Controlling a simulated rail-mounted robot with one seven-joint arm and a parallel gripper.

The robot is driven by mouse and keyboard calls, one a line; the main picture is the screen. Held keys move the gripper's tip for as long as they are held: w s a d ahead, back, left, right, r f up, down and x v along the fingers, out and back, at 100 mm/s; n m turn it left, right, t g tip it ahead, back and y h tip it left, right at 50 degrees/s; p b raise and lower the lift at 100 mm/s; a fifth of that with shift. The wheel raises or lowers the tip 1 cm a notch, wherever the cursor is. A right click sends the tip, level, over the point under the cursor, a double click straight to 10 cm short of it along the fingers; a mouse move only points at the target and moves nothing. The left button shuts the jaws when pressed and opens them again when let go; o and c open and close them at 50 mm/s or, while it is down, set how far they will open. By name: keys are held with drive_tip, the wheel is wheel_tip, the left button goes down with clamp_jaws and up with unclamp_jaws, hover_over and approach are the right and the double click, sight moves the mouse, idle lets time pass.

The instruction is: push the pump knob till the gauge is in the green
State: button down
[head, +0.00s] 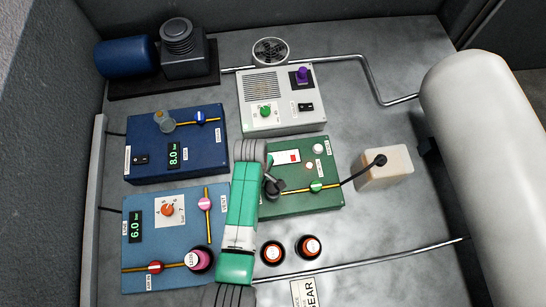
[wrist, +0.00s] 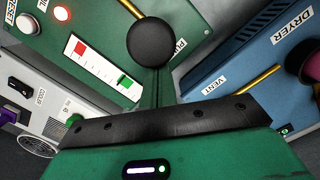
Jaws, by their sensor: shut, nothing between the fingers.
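The pump knob is a black ball (wrist: 152,44) on the green panel (head: 320,202), beside a label partly hidden by it. In the head view the dark knob (head: 275,187) shows just right of my arm. My gripper (wrist: 157,88) is shut and empty; its narrow fingers show close to the knob, and I cannot tell if they touch it. The gauge (wrist: 101,62) is a white strip with a red block near one end and a green patch at the other; the red block stands apart from the green. In the head view my arm hides part of the gauge (head: 283,157).
A blue panel (head: 175,150), a light blue panel (head: 140,225) and a white panel (head: 295,115) surround the green one. Bottles (head: 272,253) stand below. A large white tank (head: 480,140) is at right.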

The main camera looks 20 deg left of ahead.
wheel_tip(320, 180, up, 8)
drive_tip(key=p, duration=0.1)
drive_tip(key=shift+a+f, duration=0.15)
drive_tip(key=shift+a, duration=0.25)
idle(0.8)
